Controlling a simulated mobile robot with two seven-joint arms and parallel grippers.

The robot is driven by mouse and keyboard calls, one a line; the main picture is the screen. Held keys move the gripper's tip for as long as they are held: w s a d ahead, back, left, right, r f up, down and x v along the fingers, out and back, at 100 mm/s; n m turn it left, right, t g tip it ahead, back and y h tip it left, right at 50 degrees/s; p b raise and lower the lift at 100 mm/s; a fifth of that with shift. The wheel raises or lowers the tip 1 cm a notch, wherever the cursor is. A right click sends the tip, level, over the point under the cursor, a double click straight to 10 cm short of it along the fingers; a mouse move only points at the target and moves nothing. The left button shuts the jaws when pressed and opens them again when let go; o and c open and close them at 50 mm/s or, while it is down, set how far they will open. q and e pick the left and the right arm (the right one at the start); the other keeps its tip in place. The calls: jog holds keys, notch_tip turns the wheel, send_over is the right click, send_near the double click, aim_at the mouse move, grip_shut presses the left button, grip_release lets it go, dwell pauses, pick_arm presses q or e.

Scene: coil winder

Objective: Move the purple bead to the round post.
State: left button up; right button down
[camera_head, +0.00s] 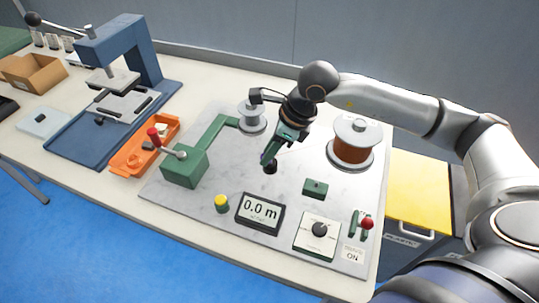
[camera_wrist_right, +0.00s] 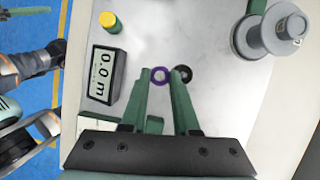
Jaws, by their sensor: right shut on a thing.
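My right gripper (camera_head: 266,160) is low over the grey plate in the head view, its green fingers pointing down. In the right wrist view (camera_wrist_right: 162,76) the fingers are shut on the purple bead (camera_wrist_right: 160,74), a small ring between the fingertips. In the head view only a sliver of purple shows at the tips. A black round piece (camera_head: 270,168) stands on the plate right at the fingertips. In the wrist view it is a dark ring (camera_wrist_right: 184,73) beside the bead, partly hidden by a finger. I cannot tell whether they touch. My left gripper does not show.
A green winder (camera_head: 184,167) with a red-knobbed crank stands left. A silver spool (camera_head: 252,118) and a copper spool (camera_head: 353,143) stand behind. A small green block (camera_head: 315,188), a yellow button (camera_head: 221,203), a 0.0 m display (camera_head: 260,213) and a dial box (camera_head: 317,236) are nearer.

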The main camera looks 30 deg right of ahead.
jog(key=shift+w+d+f+m+t+h+b, duration=0.25)
jog(key=shift+w+d+f+m+h+b, duration=0.35)
jog(key=shift+m, duration=1.35)
jog(key=shift+w+d+f+m+t+h+b, duration=0.1)
jog(key=shift+w+f+m+t+h+b, duration=0.5)
jog(key=shift+m, duration=1.4)
jog(key=shift+w+d+f+m+g+h+b, duration=0.25)
jog(key=shift+m+h, duration=0.65)
jog(key=shift+m, duration=1.05)
jog(key=shift+w+d+f, duration=0.1)
jog(key=shift+d+f, duration=0.05)
jog(key=shift+f, duration=0.05)
jog(key=shift+f+b, duration=0.3)
jog(key=shift+b, duration=0.05)
jog(key=shift+f, duration=0.1)
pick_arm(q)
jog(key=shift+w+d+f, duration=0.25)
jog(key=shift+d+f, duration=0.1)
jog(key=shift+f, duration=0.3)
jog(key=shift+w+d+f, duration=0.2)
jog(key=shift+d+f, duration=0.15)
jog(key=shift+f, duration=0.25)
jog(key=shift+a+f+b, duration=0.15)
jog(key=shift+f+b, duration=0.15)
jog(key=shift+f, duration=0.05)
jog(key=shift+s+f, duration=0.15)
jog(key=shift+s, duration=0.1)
